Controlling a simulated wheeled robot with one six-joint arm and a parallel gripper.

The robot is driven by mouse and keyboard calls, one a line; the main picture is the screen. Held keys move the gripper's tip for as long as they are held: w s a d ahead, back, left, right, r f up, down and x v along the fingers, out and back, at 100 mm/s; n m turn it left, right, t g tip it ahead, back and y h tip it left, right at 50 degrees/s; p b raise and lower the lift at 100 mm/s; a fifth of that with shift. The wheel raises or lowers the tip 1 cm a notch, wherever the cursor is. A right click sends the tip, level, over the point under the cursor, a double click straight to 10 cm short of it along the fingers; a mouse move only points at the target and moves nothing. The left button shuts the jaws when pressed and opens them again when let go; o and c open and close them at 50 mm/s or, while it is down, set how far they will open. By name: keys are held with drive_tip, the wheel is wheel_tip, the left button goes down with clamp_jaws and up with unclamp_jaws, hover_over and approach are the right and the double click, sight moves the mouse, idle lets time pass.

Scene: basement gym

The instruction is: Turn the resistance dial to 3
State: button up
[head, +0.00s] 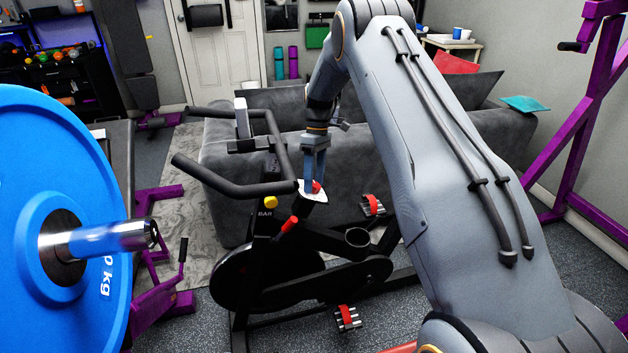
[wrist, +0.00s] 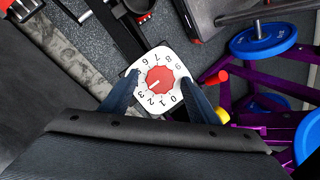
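The resistance dial is a white plate with a ring of black digits (wrist: 144,61) and a red knob (wrist: 162,77) in its middle. A short white mark on the knob points down-left, roughly toward the 3. My gripper (wrist: 160,82) is open, with one finger on each side of the dial plate and gaps to the red knob. In the head view, my gripper (head: 315,179) reaches down to the dial (head: 313,197) on the exercise bike, and its fingers partly hide the red knob. I cannot tell how far the fingertips are above the plate.
The black exercise bike (head: 268,277) has handlebars (head: 235,190) left of my gripper. A yellow knob (head: 271,202) and a red-tipped lever (head: 290,224) sit close to the dial. A grey sofa (head: 225,165) stands behind. A blue weight plate (head: 95,190) fills the near left.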

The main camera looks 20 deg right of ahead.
drive_tip(key=b+v, duration=0.2)
drive_tip(key=v, duration=0.5)
drive_tip(key=shift+r, duration=0.35)
drive_tip(key=shift+w, duration=0.15)
drive_tip(key=s+a+r+m+t, duration=0.1)
drive_tip(key=s+m, duration=0.4)
drive_tip(key=s, duration=1.4)
drive_tip(key=s+a+r+m+t+h, duration=0.1)
drive_tip(key=s+r+m+t, duration=0.1)
drive_tip(key=s, duration=1.6)
drive_tip(key=r+m, duration=0.1)
drive_tip(key=m, duration=0.1)
drive_tip(key=shift+s+a+m+h, duration=0.3)
drive_tip(key=shift+s+a+m, duration=0.05)
drive_tip(key=shift+a+m, duration=0.05)
